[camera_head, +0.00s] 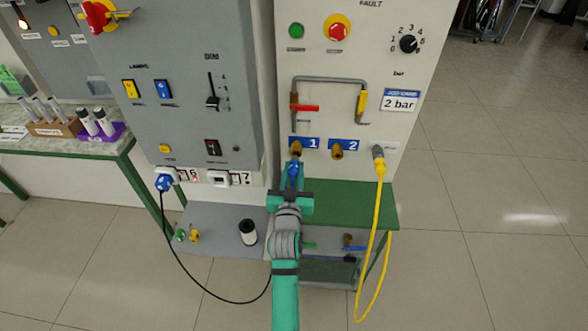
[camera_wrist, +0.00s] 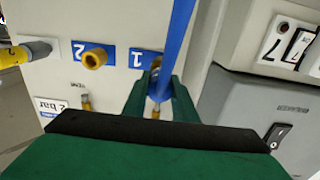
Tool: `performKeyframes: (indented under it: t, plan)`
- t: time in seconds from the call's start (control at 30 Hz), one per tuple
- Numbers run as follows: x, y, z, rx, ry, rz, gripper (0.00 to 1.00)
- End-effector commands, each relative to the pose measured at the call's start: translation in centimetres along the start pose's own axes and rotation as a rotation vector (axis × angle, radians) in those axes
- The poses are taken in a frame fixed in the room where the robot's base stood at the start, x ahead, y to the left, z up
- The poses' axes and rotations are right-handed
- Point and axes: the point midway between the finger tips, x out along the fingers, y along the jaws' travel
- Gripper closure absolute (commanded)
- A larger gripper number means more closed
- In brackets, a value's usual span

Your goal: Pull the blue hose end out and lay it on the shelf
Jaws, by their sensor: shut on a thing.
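My gripper (camera_head: 293,186) is in front of the panel, just below port 1 (camera_head: 296,147). It is shut on the blue hose end (camera_head: 293,170). In the wrist view the fingers (camera_wrist: 160,84) stand on both sides of the blue hose (camera_wrist: 175,45), in front of port 1. The hose end lines up with the brass fitting of port 1, and the fingers partly hide where they meet. I cannot tell how deep it sits. The green shelf (camera_head: 352,205) is below the panel, to the right of my gripper, and its visible top is bare.
Port 2 (camera_head: 337,149) is an empty brass fitting. A yellow hose (camera_head: 381,190) hangs from a connector at the right and loops past the shelf's right edge. A red-handled valve (camera_head: 305,108) is above port 1. A black cable (camera_head: 190,270) hangs at the left.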

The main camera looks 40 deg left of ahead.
Motion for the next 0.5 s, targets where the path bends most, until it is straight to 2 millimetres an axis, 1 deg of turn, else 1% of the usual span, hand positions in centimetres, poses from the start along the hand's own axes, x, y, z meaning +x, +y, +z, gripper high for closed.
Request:
performKeyframes:
  t: [0.5]
  plan:
    - [-1.1,0.0,0.0,0.0,0.001,0.0,1.0]
